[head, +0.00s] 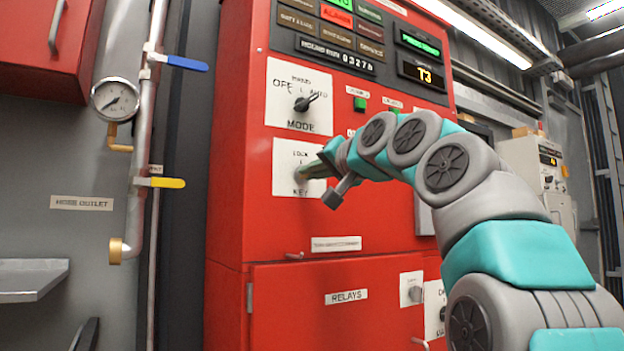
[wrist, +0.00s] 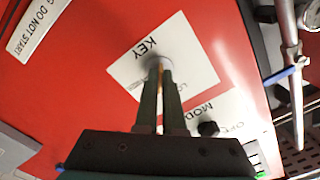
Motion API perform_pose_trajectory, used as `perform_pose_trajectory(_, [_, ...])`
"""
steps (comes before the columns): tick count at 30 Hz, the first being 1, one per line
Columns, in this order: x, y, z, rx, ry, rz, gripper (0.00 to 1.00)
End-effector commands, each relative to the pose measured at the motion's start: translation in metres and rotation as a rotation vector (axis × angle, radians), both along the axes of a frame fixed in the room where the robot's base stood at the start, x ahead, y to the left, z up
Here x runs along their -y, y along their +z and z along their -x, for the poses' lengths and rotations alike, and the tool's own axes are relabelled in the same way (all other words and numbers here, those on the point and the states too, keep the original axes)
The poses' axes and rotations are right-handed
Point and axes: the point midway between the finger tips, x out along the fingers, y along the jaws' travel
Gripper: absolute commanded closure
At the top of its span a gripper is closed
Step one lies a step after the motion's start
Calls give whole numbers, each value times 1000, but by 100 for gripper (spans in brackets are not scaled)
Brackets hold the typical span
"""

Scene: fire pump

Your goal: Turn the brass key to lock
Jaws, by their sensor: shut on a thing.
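The white key plate (head: 286,189), marked LOCK and KEY, is on the red cabinet's front, below the mode switch. My gripper (head: 312,172) is at this plate, its fingers pointing at the key switch. In the wrist view, my gripper's two dark fingers (wrist: 164,78) are close together on a thin strip of the brass key (wrist: 160,88) at the plate's round lock (wrist: 158,62). The fingers hide most of the key, so I cannot tell its exact angle. The key plate also shows upside down in the wrist view (wrist: 188,72).
The mode switch (head: 303,103) is just above the key plate, its pointer toward AUTO. Green buttons (head: 360,104) and lit displays (head: 420,44) are higher up. A pipe with blue (head: 187,63) and yellow (head: 167,183) handles stands at left. The red relays door (head: 330,310) is below.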

Motion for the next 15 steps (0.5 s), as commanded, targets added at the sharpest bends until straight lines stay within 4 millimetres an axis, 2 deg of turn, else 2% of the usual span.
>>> perform_pose_trajectory(10, [0,-3,-2,142,1,293,100])
perform_pose_trajectory(15, [1,-1,0,178,-1,365,100])
